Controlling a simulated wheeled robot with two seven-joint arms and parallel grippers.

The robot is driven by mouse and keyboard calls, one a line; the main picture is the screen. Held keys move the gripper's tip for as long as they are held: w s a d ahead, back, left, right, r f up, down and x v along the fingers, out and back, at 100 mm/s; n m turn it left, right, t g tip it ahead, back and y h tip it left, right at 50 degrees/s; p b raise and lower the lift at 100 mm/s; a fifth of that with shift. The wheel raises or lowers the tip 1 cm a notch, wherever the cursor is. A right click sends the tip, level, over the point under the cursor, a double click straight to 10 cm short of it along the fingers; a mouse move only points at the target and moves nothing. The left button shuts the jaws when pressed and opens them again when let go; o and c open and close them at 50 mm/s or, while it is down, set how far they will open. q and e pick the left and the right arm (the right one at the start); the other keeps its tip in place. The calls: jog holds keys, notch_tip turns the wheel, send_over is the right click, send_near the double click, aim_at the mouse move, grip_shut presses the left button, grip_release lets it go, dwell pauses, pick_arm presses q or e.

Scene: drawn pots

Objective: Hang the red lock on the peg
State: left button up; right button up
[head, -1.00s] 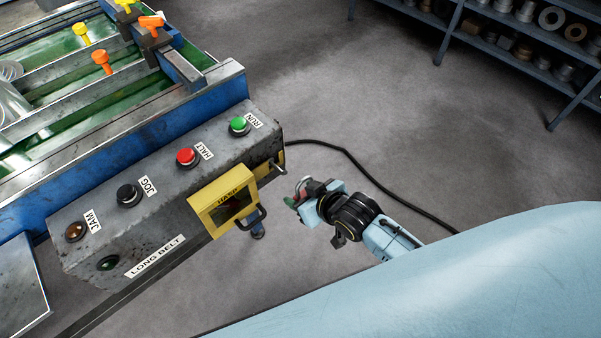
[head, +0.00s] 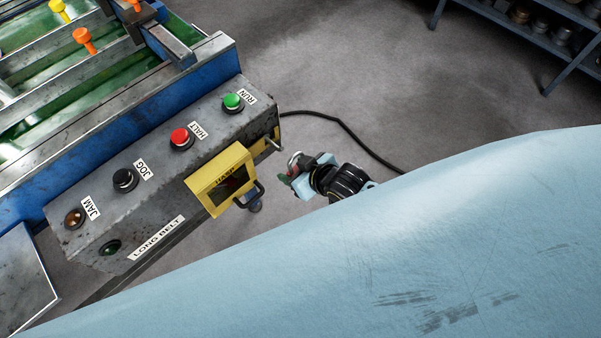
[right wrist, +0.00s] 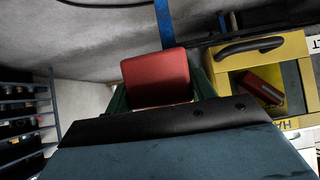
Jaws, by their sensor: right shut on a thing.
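The red lock (right wrist: 157,77) is held between the fingers of my right gripper, its red body filling the upper middle of the right wrist view. In the head view my right gripper (head: 289,176) is shut on it, with the metal shackle (head: 295,159) showing at the far side. The peg (head: 274,143) is a short metal pin on the right end of the grey control box, beside a yellow plate. The lock is apart from the peg, below and slightly right of it in the picture. My left gripper is not in view.
A yellow HASP box (head: 222,181) with a black handle juts from the control box (head: 150,175), close left of the gripper. Something red (right wrist: 262,85) shows inside it, perhaps a reflection. A black cable (head: 345,130) crosses the floor. Shelves (head: 530,30) stand far right.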

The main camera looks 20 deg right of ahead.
jog(key=shift+w+a+f+b, duration=0.15)
jog(key=shift+w+b, duration=0.1)
jog(key=shift+w, duration=0.2)
jog(key=shift+w+a+r+b, duration=0.15)
jog(key=shift+w+b, duration=0.1)
jog(key=shift+w, duration=0.15)
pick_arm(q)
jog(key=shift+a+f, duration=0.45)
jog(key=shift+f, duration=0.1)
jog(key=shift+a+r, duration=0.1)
pick_arm(e)
jog(key=shift+w, duration=0.1)
pick_arm(q)
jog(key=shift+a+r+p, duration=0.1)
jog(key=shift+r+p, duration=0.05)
jog(key=shift+p, duration=0.2)
pick_arm(e)
jog(key=shift+w+a, duration=0.1)
jog(key=shift+w, duration=0.15)
jog(key=shift+w, duration=0.2)
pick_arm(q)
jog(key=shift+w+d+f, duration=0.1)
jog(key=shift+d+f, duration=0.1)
pick_arm(e)
jog(key=shift+w+a+f, duration=0.1)
jog(key=shift+w+a, duration=0.2)
jog(key=shift+w, duration=0.4)
jog(key=shift+w+a+f, duration=0.1)
jog(key=shift+w+a, duration=0.2)
jog(key=shift+w, duration=0.4)
